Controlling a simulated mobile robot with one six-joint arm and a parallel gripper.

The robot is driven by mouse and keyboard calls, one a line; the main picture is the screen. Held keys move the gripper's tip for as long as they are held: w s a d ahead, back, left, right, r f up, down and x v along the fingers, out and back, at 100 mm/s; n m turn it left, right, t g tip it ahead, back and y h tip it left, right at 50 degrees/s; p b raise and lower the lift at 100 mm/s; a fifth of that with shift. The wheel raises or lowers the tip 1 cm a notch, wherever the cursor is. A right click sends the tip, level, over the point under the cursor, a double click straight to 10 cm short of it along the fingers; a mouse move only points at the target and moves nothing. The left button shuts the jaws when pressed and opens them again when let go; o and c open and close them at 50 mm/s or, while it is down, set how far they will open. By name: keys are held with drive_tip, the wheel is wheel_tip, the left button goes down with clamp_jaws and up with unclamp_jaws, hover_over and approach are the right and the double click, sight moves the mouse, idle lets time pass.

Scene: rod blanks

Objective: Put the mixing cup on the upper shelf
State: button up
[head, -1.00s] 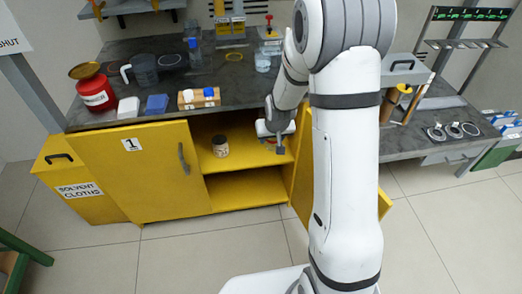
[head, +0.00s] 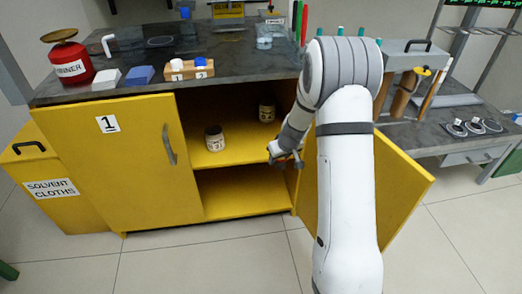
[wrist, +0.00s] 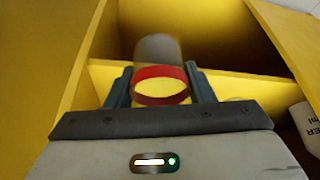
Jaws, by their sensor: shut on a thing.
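The mixing cup (wrist: 160,85) is a clear cup with a red band; in the wrist view it sits between the two dark fingers of my gripper (wrist: 160,92), which is shut on it. In the head view my gripper (head: 288,158) is at the open right side of the yellow cabinet, by the upper shelf (head: 238,150); I cannot make out the cup there. The wrist view shows yellow cabinet panels and a board edge behind the cup. I cannot tell whether the cup touches the shelf.
A labelled jar (head: 214,138) stands on the upper shelf towards the left, and another jar (head: 266,112) farther back. The lower shelf (head: 240,192) looks empty. The open right door (head: 400,178) is beside my arm. A white labelled container (wrist: 306,122) shows at the wrist view's right edge.

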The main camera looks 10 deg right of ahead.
drive_tip(key=b, duration=0.2)
hover_over(258, 140)
drive_tip(key=s, duration=0.2)
drive_tip(key=shift+w+d, duration=0.1)
drive_tip(key=shift+d, duration=0.05)
wheel_tip(258, 140, down, 4)
drive_tip(key=shift+w+r+b, duration=0.1)
drive_tip(key=shift+w+b, duration=0.05)
drive_tip(key=shift+b, duration=0.65)
drive_tip(key=shift+r, duration=0.1)
drive_tip(key=o, duration=0.9)
drive_tip(key=shift+o, duration=0.2)
